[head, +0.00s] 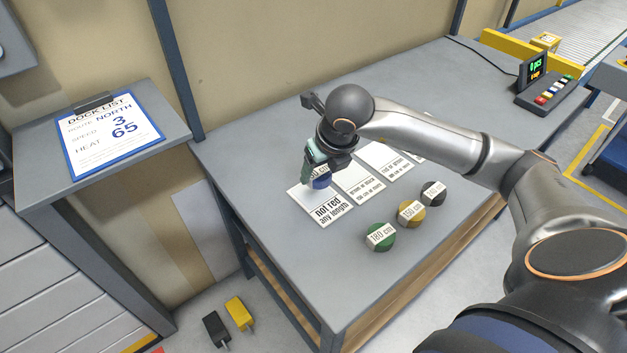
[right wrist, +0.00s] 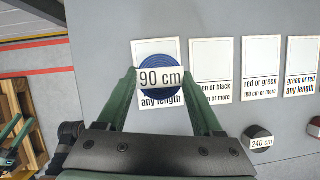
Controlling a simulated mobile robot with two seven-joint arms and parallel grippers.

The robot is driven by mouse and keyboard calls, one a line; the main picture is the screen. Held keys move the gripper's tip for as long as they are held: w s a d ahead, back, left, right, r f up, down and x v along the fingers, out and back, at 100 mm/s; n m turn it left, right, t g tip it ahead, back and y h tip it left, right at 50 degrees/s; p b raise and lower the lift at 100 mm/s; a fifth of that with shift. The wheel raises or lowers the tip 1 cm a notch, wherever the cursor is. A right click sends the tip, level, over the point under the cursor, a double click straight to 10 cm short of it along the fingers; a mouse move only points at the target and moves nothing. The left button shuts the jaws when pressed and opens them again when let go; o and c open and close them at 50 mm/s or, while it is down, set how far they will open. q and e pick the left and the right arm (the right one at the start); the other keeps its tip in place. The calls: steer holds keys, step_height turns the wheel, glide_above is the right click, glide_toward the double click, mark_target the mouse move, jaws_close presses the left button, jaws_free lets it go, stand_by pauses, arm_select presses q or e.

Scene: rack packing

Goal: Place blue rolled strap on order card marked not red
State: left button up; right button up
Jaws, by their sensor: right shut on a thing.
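The blue rolled strap (head: 321,183), labelled 90 cm, is between the fingers of my right gripper (head: 318,172). The gripper is shut on it. In the right wrist view the strap (right wrist: 160,88) is over the card, between the green fingers (right wrist: 164,90). The order card marked not red, any length (head: 325,208) lies under it, its upper part covered by strap and gripper. I cannot tell whether the strap touches the card. A green-fingered part at the lower left of the right wrist view looks like my left gripper (right wrist: 10,140); its opening is unclear.
More order cards (head: 362,184) (head: 385,158) lie to the right in a row. A green strap (head: 380,237), a yellow strap (head: 411,213) and a black strap (head: 433,193) lie in front of them. The front left tabletop is clear.

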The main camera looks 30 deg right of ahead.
mark_target(314, 194)
steer(key=w+f, duration=0.2)
steer(key=shift+w+f, duration=0.15)
steer(key=shift+f, duration=1.8)
steer(key=shift+f, duration=0.2)
steer(key=o, duration=1.4)
steer(key=shift+r, duration=0.1)
steer(key=v, duration=1.2)
steer(key=shift+r, duration=0.15)
